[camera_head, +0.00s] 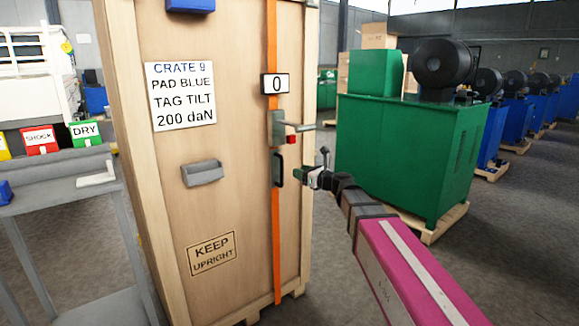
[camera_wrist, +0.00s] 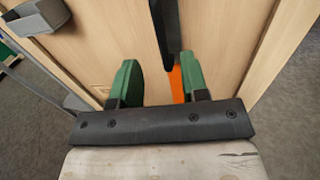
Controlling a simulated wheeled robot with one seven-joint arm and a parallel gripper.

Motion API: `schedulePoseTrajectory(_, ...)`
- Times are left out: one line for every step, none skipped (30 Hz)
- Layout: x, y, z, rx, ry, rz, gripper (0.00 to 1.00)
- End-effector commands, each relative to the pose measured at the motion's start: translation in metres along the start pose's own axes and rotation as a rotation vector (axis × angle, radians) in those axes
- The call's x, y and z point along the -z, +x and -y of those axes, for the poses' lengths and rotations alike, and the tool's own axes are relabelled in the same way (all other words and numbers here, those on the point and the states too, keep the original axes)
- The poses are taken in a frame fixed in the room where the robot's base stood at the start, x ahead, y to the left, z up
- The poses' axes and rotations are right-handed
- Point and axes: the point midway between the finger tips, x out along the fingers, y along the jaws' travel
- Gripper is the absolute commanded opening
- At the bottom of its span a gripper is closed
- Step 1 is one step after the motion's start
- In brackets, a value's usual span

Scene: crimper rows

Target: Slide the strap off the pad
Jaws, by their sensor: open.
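An orange strap (camera_head: 273,220) runs upright down the front of a tall wooden crate (camera_head: 225,120). It also shows between my fingers in the wrist view (camera_wrist: 176,84). A dark, narrow upright piece (camera_head: 279,170) sits over the strap at mid-height, and it appears in the wrist view too (camera_wrist: 166,28); I cannot tell whether it is the pad. My gripper (camera_head: 308,178) is just right of this piece. In the wrist view its green fingers (camera_wrist: 158,72) are open, with the dark piece's lower end between or beyond them; contact cannot be told.
A grey tool with a red button (camera_head: 291,139) and a lever is on the strap above, under a "0" display (camera_head: 275,84). A grey holder (camera_head: 203,173) is on the crate's left. A green machine (camera_head: 405,150) stands right; a grey bench (camera_head: 70,190) stands left.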

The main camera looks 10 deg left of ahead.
Motion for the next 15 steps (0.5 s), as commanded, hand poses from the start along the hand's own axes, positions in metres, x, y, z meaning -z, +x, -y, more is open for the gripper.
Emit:
schedulePoseTrajectory(0.000,0.004,0.001,0.000,-0.001,-0.001,0.41)
schedulePoseTrajectory(0.000,0.007,0.001,0.000,-0.002,-0.001,0.41)
schedulePoseTrajectory(0.001,0.011,0.001,0.000,-0.002,-0.001,0.41)
schedulePoseTrajectory(0.001,0.015,0.001,-0.001,-0.003,-0.002,0.41)
schedulePoseTrajectory(0.001,0.019,0.001,-0.001,-0.003,-0.002,0.41)
schedulePoseTrajectory(0.001,0.025,0.001,-0.002,-0.003,-0.002,0.41)
schedulePoseTrajectory(0.001,0.030,0.001,-0.002,-0.004,-0.002,0.41)
schedulePoseTrajectory(0.001,0.035,0.001,-0.002,-0.004,-0.002,0.41)
schedulePoseTrajectory(0.001,0.041,0.002,-0.002,-0.004,-0.003,0.41)
schedulePoseTrajectory(0.001,0.047,0.002,-0.001,-0.004,-0.003,0.41)
schedulePoseTrajectory(0.001,0.052,0.002,-0.001,-0.004,-0.003,0.41)
schedulePoseTrajectory(0.001,0.060,0.002,-0.002,-0.005,-0.003,0.41)
schedulePoseTrajectory(0.001,0.066,0.002,-0.003,-0.005,-0.003,0.41)
schedulePoseTrajectory(0.001,0.071,0.002,-0.002,-0.005,-0.003,0.41)
schedulePoseTrajectory(0.001,0.078,0.002,-0.002,-0.005,-0.003,0.41)
